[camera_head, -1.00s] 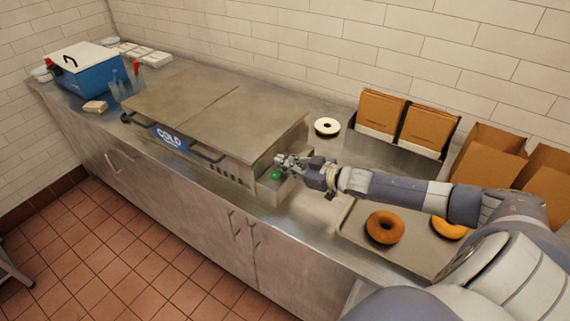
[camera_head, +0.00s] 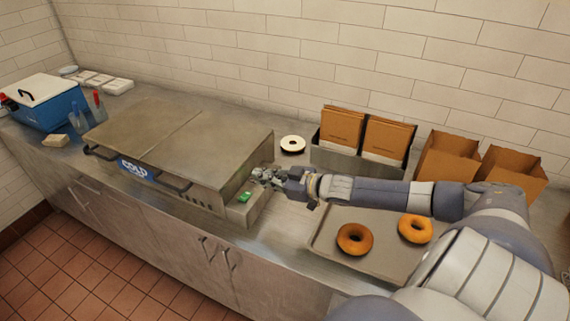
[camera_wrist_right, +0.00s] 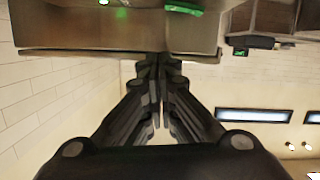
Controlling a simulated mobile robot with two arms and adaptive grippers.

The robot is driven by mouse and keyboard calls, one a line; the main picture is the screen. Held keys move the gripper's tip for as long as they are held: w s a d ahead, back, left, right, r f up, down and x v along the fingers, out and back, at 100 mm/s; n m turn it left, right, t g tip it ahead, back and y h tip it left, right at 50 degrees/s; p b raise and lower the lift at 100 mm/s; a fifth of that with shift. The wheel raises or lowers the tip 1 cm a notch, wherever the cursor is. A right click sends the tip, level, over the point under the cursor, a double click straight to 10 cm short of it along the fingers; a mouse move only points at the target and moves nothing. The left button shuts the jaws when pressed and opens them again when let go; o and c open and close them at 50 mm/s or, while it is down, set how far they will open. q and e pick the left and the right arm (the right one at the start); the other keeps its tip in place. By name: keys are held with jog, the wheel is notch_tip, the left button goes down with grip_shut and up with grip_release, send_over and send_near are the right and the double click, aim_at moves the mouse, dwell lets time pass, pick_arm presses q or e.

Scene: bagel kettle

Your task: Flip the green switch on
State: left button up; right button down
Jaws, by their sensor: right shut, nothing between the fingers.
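The green switch (camera_head: 244,196) is on a small metal box at the right end of the steel COLD unit (camera_head: 196,188). It looks bright green, as if lit. In the right wrist view a bright green piece, likely this switch (camera_wrist_right: 183,8), shows at the top edge. My right gripper (camera_head: 259,175) is just above and to the right of the switch in the head view, with a small gap between them. Its fingers are together and empty; they also show closed in the right wrist view (camera_wrist_right: 160,62). My left gripper is out of view.
A tray (camera_head: 322,238) with two bagels lies under my right arm. A white ring-shaped item (camera_head: 292,144) sits behind the gripper. Cardboard boxes (camera_head: 447,158) stand along the wall. A blue cooler (camera_head: 50,108) is at the far left. The counter's front strip is clear.

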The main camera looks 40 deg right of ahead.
jog(key=v, duration=0.6)
jog(key=shift+s+d+p, duration=0.2)
jog(key=shift+s+p, duration=0.05)
jog(key=shift+p, duration=0.15)
jog(key=shift+r, duration=0.1)
dwell(0.5)
